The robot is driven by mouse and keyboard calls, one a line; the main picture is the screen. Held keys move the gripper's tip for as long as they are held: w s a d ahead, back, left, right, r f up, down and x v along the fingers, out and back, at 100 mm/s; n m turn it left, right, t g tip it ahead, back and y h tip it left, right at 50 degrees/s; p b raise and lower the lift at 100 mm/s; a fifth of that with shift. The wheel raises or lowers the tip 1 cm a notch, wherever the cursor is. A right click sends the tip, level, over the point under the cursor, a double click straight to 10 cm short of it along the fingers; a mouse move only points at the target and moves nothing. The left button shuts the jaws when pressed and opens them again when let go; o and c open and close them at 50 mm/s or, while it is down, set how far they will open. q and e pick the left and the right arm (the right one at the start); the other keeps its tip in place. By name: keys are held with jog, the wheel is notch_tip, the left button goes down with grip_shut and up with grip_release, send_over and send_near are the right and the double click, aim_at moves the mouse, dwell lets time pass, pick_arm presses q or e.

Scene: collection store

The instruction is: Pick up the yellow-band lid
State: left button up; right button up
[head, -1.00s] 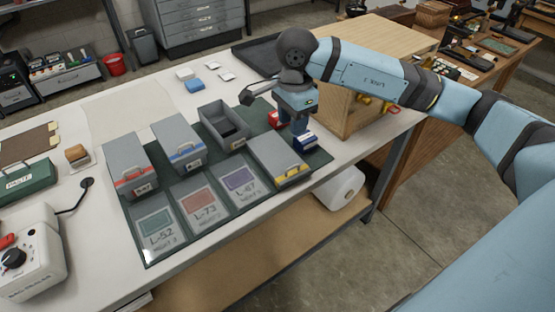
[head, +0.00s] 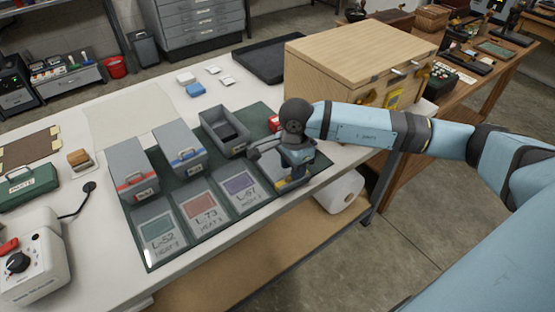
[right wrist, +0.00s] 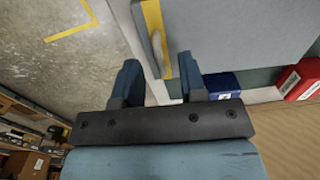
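The yellow-band lid is a grey slab with a yellow stripe (head: 284,185) and a handle. In the head view it is mostly hidden behind my right gripper (head: 292,172), at the right end of the dark green mat. In the right wrist view the grey lid (right wrist: 240,35) fills the upper right. Its handle stands out at the yellow band, just ahead of the gap between my right gripper's fingers (right wrist: 160,72). The fingers are apart, with nothing visibly clamped. My left gripper is not in view.
Red-band (head: 132,170) and blue-band (head: 181,148) boxes and an open grey box (head: 224,130) stand left on the mat. Labelled cards (head: 201,210) lie in front. A wooden cabinet (head: 355,65) stands behind right. Blue (right wrist: 221,82) and red (right wrist: 300,78) items sit close by.

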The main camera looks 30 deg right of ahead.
jog(key=shift+f, duration=0.3)
grip_shut()
jog(key=shift+r, duration=0.2)
